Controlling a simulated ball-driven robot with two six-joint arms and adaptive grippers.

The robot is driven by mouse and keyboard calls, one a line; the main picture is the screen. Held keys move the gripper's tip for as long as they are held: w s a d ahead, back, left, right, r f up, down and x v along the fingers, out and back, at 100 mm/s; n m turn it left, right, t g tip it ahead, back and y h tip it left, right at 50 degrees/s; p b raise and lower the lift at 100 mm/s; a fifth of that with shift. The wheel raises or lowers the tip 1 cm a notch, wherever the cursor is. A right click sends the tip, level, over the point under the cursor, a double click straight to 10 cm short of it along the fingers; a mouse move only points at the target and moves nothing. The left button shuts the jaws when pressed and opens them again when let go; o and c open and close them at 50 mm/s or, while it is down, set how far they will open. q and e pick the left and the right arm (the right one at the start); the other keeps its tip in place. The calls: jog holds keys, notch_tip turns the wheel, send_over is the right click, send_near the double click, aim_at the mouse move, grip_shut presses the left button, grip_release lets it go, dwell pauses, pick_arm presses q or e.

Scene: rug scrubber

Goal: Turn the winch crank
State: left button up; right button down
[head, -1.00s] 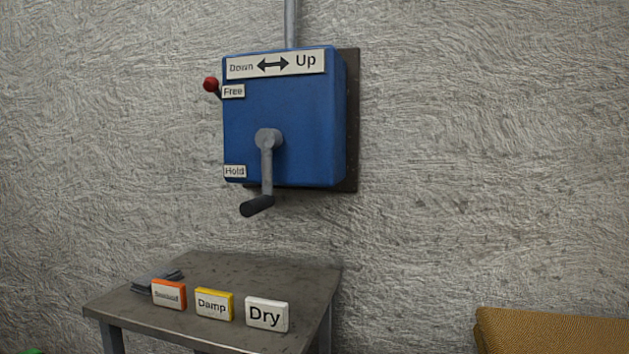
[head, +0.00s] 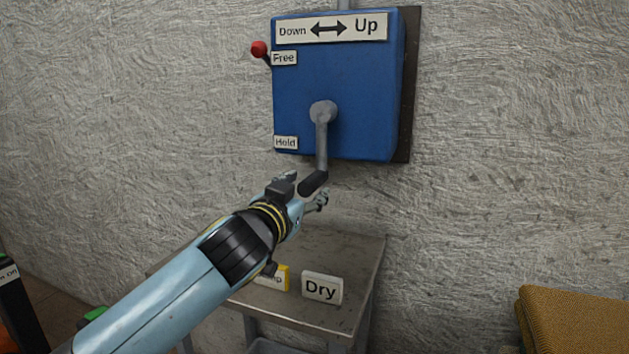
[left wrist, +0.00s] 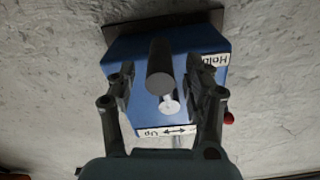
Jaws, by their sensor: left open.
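The blue winch box (head: 350,90) is fixed to the wall. Its grey crank (head: 322,135) hangs down from the hub and ends in a dark handle (head: 313,183). My left gripper (head: 304,188) is open just in front of the handle. In the left wrist view, the handle (left wrist: 160,66) lies between the spread fingers of my left gripper (left wrist: 165,85), with gaps on both sides and no clear contact. The red-knobbed lever (head: 259,49) is beside the "Free" label. My right gripper does not show.
A metal table (head: 350,270) stands below the winch, with a white "Dry" block (head: 321,287) and a partly hidden yellow block (head: 283,278) on it. A brown textured item (head: 575,320) is at the lower right. The wall right of the winch is clear.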

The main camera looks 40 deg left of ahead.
aim_at(317, 146)
pick_arm(q)
jog(key=shift+x, duration=1.95)
grip_shut()
